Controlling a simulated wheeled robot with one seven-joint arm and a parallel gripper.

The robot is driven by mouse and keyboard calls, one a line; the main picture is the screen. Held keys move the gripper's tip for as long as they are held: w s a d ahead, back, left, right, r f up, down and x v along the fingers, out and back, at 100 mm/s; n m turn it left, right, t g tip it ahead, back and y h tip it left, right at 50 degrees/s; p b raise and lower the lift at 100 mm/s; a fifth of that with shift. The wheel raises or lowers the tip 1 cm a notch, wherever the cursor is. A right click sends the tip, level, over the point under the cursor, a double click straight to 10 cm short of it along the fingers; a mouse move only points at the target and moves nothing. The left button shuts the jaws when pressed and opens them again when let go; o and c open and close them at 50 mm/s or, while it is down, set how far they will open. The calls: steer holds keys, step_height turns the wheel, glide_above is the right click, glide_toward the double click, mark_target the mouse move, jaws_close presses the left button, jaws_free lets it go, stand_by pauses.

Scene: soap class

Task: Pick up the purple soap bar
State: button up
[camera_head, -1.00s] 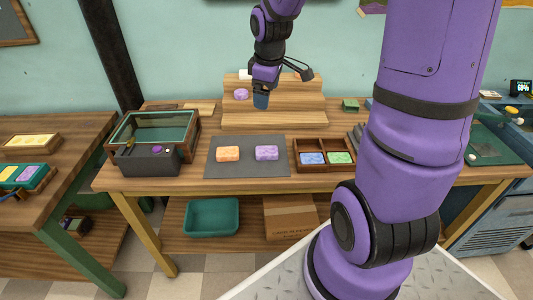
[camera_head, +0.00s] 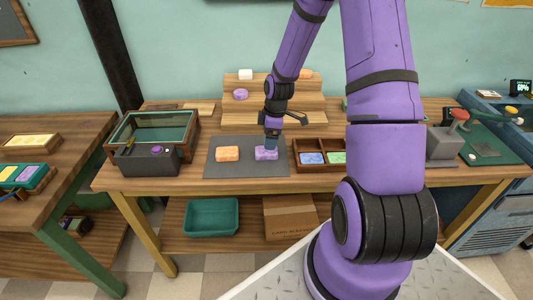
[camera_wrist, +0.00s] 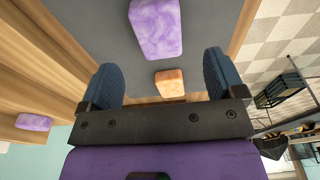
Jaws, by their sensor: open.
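The purple soap bar (camera_head: 264,154) lies on the dark grey mat (camera_head: 246,171), to the right of an orange soap bar (camera_head: 228,153). My gripper (camera_head: 271,143) is above the purple bar in the head view and overlaps its top edge there. In the wrist view the purple bar (camera_wrist: 156,27) shows beyond the two blue fingertips, between their lines. My gripper (camera_wrist: 164,75) is open with nothing between its fingers. The orange bar also shows in the wrist view (camera_wrist: 170,83). I cannot tell the exact height of the fingers above the bar.
A wooden tray (camera_head: 320,168) with blue and green soaps stands right of the mat. A stepped wooden stand (camera_head: 240,118) behind holds another purple soap (camera_head: 240,94) and a white one (camera_head: 246,74). A glass-topped box (camera_head: 150,130) stands to the left.

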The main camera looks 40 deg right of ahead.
mark_target(266, 153)
steer(key=shift+w+a+f, duration=0.1)
steer(key=shift+f, duration=1)
steer(key=shift+w+a+f, duration=0.1)
steer(key=shift+a+f, duration=0.05)
steer(key=shift+f, duration=0.95)
steer(key=shift+w+a+f, duration=0.1)
steer(key=shift+f, duration=1)
steer(key=c, duration=1.1)
steer(key=shift+o, duration=0.2)
steer(key=shift+r, duration=0.1)
